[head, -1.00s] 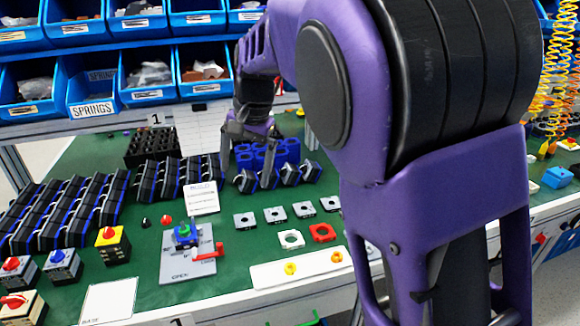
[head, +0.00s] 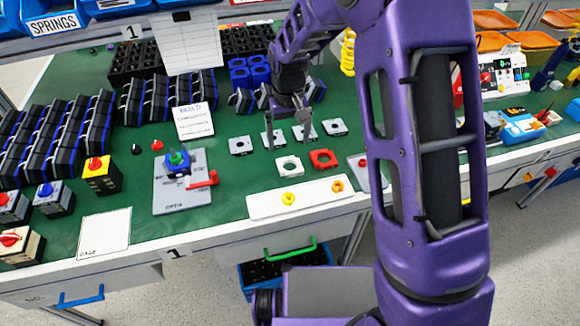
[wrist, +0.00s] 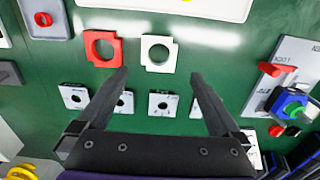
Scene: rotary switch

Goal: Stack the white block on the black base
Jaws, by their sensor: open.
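The white block (head: 289,166), a flat square with a round hole, lies on the green table beside a similar red one (head: 323,158). In the wrist view the white block (wrist: 158,66) lies just beyond and between my fingertips. My gripper (head: 287,136) is open and empty above the row of grey square plates, behind the white block; both fingers (wrist: 160,76) show spread in the wrist view. Several black blocks with blue edges stand in rows at left (head: 85,125) and behind my gripper (head: 243,100). I cannot tell which is the black base.
A grey fixture plate (head: 165,197) holds a blue part with a green knob and a red clamp. A blue rack (head: 240,75) and black crate (head: 140,60) stand behind.

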